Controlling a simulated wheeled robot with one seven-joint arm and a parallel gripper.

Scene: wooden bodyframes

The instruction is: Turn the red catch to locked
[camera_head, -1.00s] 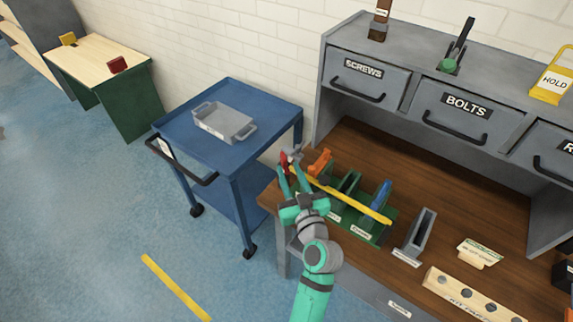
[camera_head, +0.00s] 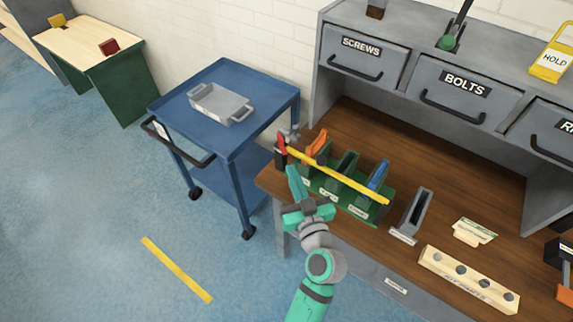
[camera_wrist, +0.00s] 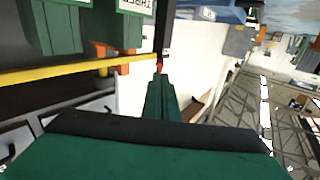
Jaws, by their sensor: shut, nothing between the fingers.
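The red catch (camera_head: 282,143) stands roughly upright at the left end of the yellow bar (camera_head: 340,178), by a dark post on the bench's left edge. The bar runs across a green rack (camera_head: 326,193) that holds tools. My gripper (camera_head: 292,170) is shut and empty, just below and in front of the catch in the head view. In the wrist view, a small red part of the catch (camera_wrist: 159,66) shows just beyond my shut fingertips (camera_wrist: 158,77). I cannot tell whether they touch. The fingers hide the rest of it there.
A blue trolley (camera_head: 170,105) with a grey tray (camera_head: 221,118) stands left of the bench. A grey holder (camera_head: 412,212) and a wooden block with holes (camera_head: 468,279) lie to the right. Drawers (camera_head: 452,97) stand behind. Floor at the left is mostly clear.

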